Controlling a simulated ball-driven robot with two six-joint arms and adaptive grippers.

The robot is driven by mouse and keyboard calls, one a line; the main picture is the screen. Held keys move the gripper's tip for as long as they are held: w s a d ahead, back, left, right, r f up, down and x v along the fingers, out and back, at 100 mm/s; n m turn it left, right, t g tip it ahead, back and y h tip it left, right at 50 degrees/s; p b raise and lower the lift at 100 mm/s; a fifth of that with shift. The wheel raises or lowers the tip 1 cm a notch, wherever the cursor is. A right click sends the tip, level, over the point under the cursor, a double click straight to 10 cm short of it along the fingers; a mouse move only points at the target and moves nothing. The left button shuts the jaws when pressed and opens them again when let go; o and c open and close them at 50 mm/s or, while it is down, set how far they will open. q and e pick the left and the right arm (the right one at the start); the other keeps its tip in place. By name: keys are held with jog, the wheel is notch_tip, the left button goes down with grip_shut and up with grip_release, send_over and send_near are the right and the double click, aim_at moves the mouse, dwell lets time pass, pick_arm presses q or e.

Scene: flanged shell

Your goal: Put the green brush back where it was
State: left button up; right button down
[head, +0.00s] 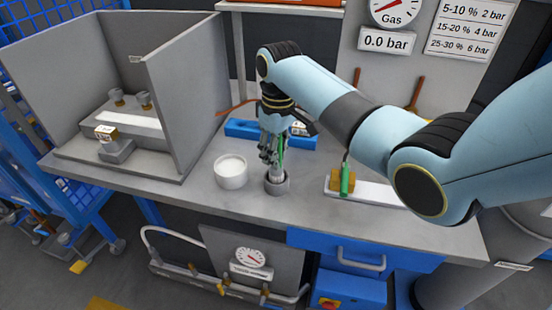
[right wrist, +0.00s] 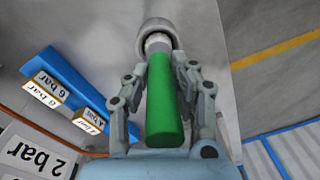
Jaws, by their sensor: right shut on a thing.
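The green brush (right wrist: 165,112) is between the fingers of my right gripper (right wrist: 163,72), which is shut on its handle. In the head view, my right gripper (head: 270,155) points down over a small grey cup (head: 277,187), with a sliver of the green handle (head: 281,150) showing beside the fingers. The brush's pale end reaches the mouth of the cup, which also shows in the right wrist view (right wrist: 157,27); how deep it sits is hidden. Another green-handled tool (head: 345,178) leans at a tan block on a white strip (head: 373,191). My left gripper is out of view.
A white pot (head: 231,172) with pale contents stands close left of the cup. A blue labelled rack (head: 243,130) lies behind the gripper. A grey booth (head: 184,100) with fittings fills the left of the bench. Bare bench (head: 307,206) lies right of the cup.

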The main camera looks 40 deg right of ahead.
jog(key=shift+f, duration=0.95)
jog(key=c, duration=1.1)
grip_release()
jog(key=shift+f, duration=0.1)
jog(key=r, duration=1.2)
jog(key=shift+d+r+b, duration=0.15)
jog(key=shift+d+b, duration=0.05)
jog(key=shift+b, duration=0.15)
